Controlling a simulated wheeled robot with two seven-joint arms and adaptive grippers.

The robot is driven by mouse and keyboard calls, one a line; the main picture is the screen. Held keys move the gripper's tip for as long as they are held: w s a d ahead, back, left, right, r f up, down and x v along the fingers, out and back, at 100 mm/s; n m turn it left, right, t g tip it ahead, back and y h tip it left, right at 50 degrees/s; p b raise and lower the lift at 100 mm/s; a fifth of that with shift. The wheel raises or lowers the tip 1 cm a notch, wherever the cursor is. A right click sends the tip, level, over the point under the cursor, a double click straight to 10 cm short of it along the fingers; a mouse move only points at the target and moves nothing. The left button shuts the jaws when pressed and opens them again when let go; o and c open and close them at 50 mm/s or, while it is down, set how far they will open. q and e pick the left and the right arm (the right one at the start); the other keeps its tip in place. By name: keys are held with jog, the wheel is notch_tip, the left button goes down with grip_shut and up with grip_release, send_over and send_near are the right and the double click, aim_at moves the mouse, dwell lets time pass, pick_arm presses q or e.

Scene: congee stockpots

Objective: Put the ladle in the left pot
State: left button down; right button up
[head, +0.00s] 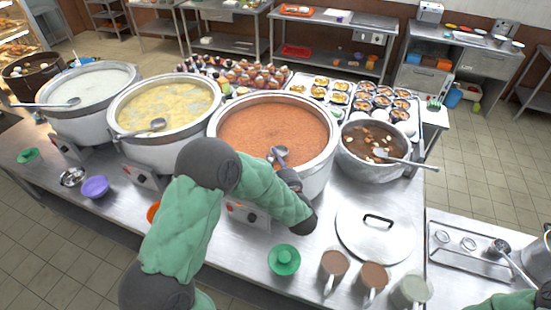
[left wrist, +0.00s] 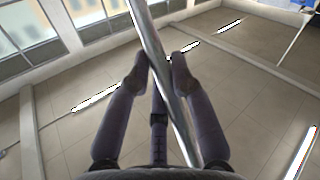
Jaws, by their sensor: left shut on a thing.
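Three large stockpots stand in a row on the steel counter. The left pot (head: 52,117) holds white congee, the middle pot (head: 128,145) yellow congee, and the right pot (head: 318,175) an orange-brown one. My left gripper (head: 289,176) is at the front rim of the right pot. It is shut on a ladle (head: 279,153), whose head shows over the orange-brown congee; whether it touches the congee I cannot tell. In the left wrist view the ladle's metal handle (left wrist: 160,58) runs slanting between the fingers (left wrist: 161,68). My right gripper is out of view.
Other ladles rest in the left pot (head: 62,104), the middle pot (head: 150,127) and a smaller soup pot (head: 372,176). A lid (head: 375,240), several mugs (head: 334,268) and a green dish (head: 284,260) are at the front right. A purple bowl (head: 95,187) is front left.

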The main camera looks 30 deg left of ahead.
pick_arm(q)
jog(key=shift+f, duration=0.2)
jog(key=c, duration=1)
grip_release()
jog(key=shift+d, duration=0.1)
jog(key=v, duration=1.2)
